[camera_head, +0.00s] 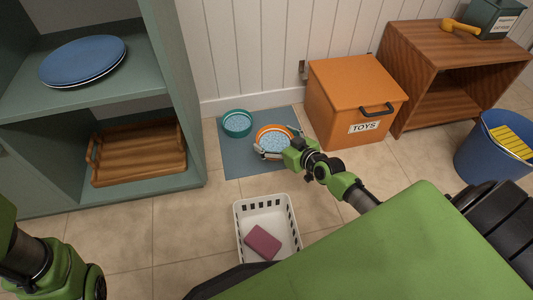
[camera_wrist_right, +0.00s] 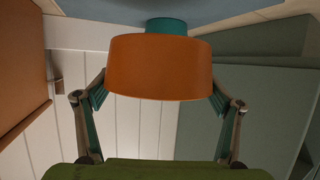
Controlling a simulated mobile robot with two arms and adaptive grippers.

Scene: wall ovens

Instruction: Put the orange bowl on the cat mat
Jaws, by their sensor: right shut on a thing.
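The orange bowl (camera_head: 262,131), with blue-and-white contents or lining, is at the right part of the blue-grey mat (camera_head: 238,163). My right gripper (camera_head: 268,153) is shut on its near side. In the right wrist view the orange bowl (camera_wrist_right: 160,68) fills the space between the two fingers (camera_wrist_right: 160,100), and the mat (camera_wrist_right: 225,12) shows at the top edge. I cannot tell whether the bowl touches the mat or hangs just above it. A teal bowl (camera_head: 237,124) stands on the mat to the left. Only links of my left arm show, not its gripper.
An orange toy box (camera_head: 345,100) stands close right of the mat. A white basket (camera_head: 243,228) holding a pink block (camera_head: 263,243) is in front. A green shelf (camera_head: 187,100) is left, a wooden shelf (camera_head: 395,50) and blue bucket (camera_head: 480,155) right. A wall is behind.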

